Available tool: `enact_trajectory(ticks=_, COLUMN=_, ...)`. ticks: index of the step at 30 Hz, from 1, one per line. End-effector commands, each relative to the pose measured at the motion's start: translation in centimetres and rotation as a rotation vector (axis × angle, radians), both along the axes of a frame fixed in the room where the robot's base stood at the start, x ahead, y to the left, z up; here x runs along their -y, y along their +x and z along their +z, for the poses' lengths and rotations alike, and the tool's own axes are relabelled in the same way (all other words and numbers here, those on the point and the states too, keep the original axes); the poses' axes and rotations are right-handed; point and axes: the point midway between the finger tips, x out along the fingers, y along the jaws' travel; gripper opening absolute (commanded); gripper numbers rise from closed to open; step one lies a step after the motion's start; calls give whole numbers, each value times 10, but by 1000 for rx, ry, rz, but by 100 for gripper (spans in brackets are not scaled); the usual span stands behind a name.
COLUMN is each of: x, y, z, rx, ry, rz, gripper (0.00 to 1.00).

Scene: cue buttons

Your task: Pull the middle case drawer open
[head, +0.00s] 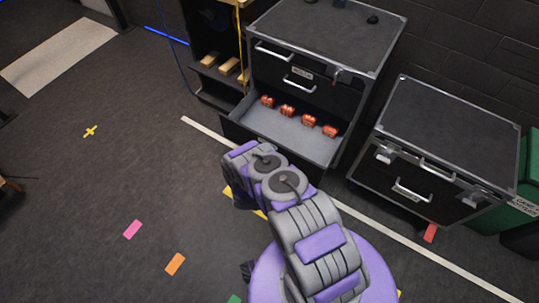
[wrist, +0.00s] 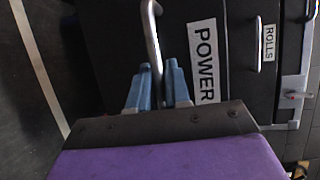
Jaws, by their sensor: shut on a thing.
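The black case (head: 340,36) stands at the back with silver edges. One of its drawers (head: 285,137) is pulled out, showing a grey interior with several small red-orange items (head: 287,111). The drawer front above it, labelled ROLLS (wrist: 269,42), is closed. In the wrist view, my gripper (wrist: 159,64) has its blue fingers shut around the silver handle (wrist: 152,30) of the drawer front (wrist: 180,20) labelled POWER. In the head view my arm hides the gripper and this handle. I cannot see what lies below the open drawer.
A second black case (head: 455,120) with silver trim stands to the right, beside a green bin (head: 520,195). A dark shelf (head: 215,75) with yellowish blocks stands left of the drawers. The floor (head: 110,170) to the left is open, with coloured tape marks.

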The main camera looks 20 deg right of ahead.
Motion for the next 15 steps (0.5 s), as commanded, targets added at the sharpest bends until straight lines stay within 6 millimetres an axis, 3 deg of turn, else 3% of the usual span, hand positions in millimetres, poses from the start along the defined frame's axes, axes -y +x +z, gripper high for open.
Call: enact_trajectory(ticks=15, x=-8, y=-2, z=-2, rx=-5, ry=3, rz=2, gripper=0)
